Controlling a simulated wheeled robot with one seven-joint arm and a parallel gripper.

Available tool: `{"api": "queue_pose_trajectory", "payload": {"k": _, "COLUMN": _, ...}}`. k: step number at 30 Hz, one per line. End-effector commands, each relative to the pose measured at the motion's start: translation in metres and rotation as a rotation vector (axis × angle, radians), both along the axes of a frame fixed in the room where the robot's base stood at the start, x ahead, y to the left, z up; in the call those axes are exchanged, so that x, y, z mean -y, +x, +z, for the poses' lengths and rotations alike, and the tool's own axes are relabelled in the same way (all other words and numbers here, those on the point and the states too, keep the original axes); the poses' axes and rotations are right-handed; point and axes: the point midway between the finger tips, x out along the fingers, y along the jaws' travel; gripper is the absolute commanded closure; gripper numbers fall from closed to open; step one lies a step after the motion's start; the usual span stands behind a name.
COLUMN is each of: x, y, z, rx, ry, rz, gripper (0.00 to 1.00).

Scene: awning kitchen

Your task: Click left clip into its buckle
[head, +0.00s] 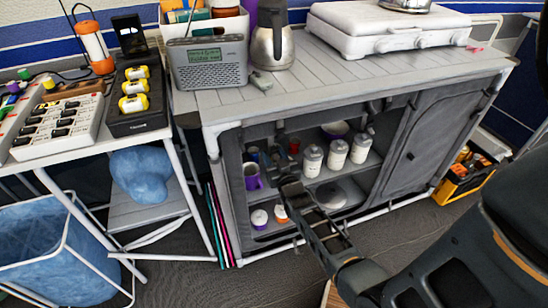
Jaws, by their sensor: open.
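A dark strap with clip hardware (279,126) hangs from the front edge of the cabinet's top, left of the middle. I take it for the left clip; it is too small to tell clip from buckle or whether they are joined. My gripper (279,162) is open, just below this hardware and in front of the cabinet's opening. It hides part of the shelves. I cannot tell whether its fingers touch the strap. Similar dark hardware (371,108) hangs farther right.
The grey fabric cabinet (405,150) holds white canisters (337,154), a purple mug (252,176) and small jars. On its top stand a radio (207,63), a kettle (272,48) and a white stove (388,30). A side table (150,128) stands left. A yellow toolbox (462,178) sits right.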

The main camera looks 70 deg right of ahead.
Motion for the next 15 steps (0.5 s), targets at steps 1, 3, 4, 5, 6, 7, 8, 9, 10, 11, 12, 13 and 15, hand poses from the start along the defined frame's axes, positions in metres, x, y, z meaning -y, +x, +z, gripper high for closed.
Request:
{"api": "queue_pose_trajectory", "payload": {"k": 1, "x": 0.0001, "y": 0.0001, "z": -0.0001, "rx": 0.000, "ry": 0.000, "rz": 0.000, "gripper": 0.53}}
{"api": "queue_pose_trajectory", "payload": {"k": 3, "x": -0.0001, "y": 0.0000, "z": 0.0000, "rx": 0.000, "ry": 0.000, "rz": 0.000, "gripper": 0.53}}
{"api": "queue_pose_trajectory", "payload": {"k": 4, "x": -0.0001, "y": 0.0000, "z": 0.0000, "rx": 0.000, "ry": 0.000, "rz": 0.000, "gripper": 0.53}}
{"api": "queue_pose_trajectory", "payload": {"k": 5, "x": -0.0001, "y": 0.0000, "z": 0.0000, "rx": 0.000, "ry": 0.000, "rz": 0.000, "gripper": 0.53}}
{"api": "queue_pose_trajectory", "payload": {"k": 6, "x": -0.0001, "y": 0.0000, "z": 0.0000, "rx": 0.000, "ry": 0.000, "rz": 0.000, "gripper": 0.57}}
{"api": "queue_pose_trajectory", "payload": {"k": 7, "x": -0.0002, "y": -0.0001, "z": 0.0000, "rx": 0.000, "ry": 0.000, "rz": 0.000, "gripper": 0.60}}
{"api": "queue_pose_trajectory", "payload": {"k": 8, "x": -0.0002, "y": -0.0001, "z": 0.0000, "rx": 0.000, "ry": 0.000, "rz": 0.000, "gripper": 0.63}}
{"api": "queue_pose_trajectory", "payload": {"k": 9, "x": -0.0002, "y": -0.0001, "z": 0.0001, "rx": 0.000, "ry": 0.000, "rz": 0.000, "gripper": 0.67}}
{"api": "queue_pose_trajectory", "payload": {"k": 10, "x": -0.0002, "y": -0.0001, "z": 0.0001, "rx": 0.000, "ry": 0.000, "rz": 0.000, "gripper": 0.69}}
{"api": "queue_pose_trajectory", "payload": {"k": 11, "x": -0.0002, "y": -0.0001, "z": 0.0001, "rx": 0.000, "ry": 0.000, "rz": 0.000, "gripper": 0.72}}
{"api": "queue_pose_trajectory", "payload": {"k": 12, "x": -0.0002, "y": -0.0001, "z": 0.0001, "rx": 0.000, "ry": 0.000, "rz": 0.000, "gripper": 0.76}}
{"api": "queue_pose_trajectory", "payload": {"k": 13, "x": -0.0003, "y": -0.0001, "z": 0.0001, "rx": 0.000, "ry": 0.000, "rz": 0.000, "gripper": 0.79}}
{"api": "queue_pose_trajectory", "payload": {"k": 15, "x": -0.0003, "y": -0.0001, "z": 0.0001, "rx": 0.000, "ry": 0.000, "rz": 0.000, "gripper": 0.86}}
